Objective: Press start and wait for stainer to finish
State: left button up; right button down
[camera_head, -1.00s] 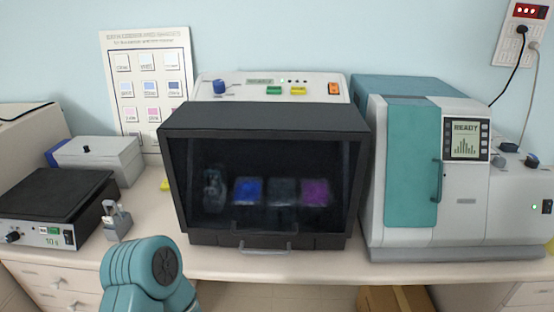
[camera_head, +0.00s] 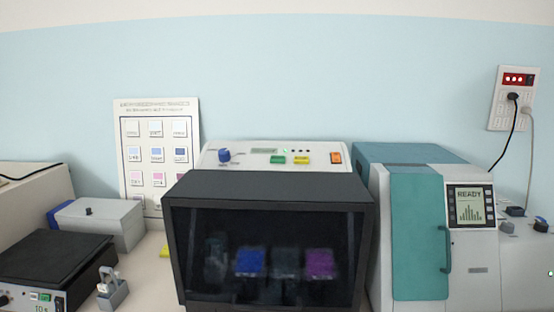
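The stainer (camera_head: 270,190) stands in the middle of the bench with its dark front window shut. Behind the window are a blue bath (camera_head: 250,262), a purple bath (camera_head: 319,263), a dark bath between them and a dim shape at the left. Its top panel (camera_head: 232,159) carries a blue knob (camera_head: 224,155), a small display (camera_head: 264,151), a green button (camera_head: 278,160), a yellow button (camera_head: 302,160) and an orange switch (camera_head: 336,157). One small lamp (camera_head: 285,151) by the display glows green. Neither gripper is in view.
A teal and white machine (camera_head: 417,230) reading READY stands close on the right. A black-topped hotplate (camera_head: 55,262), a grey box (camera_head: 100,220) and a small grey holder (camera_head: 111,289) are at the left. A chart (camera_head: 158,150) leans on the wall. A wall outlet (camera_head: 518,97) is at the right.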

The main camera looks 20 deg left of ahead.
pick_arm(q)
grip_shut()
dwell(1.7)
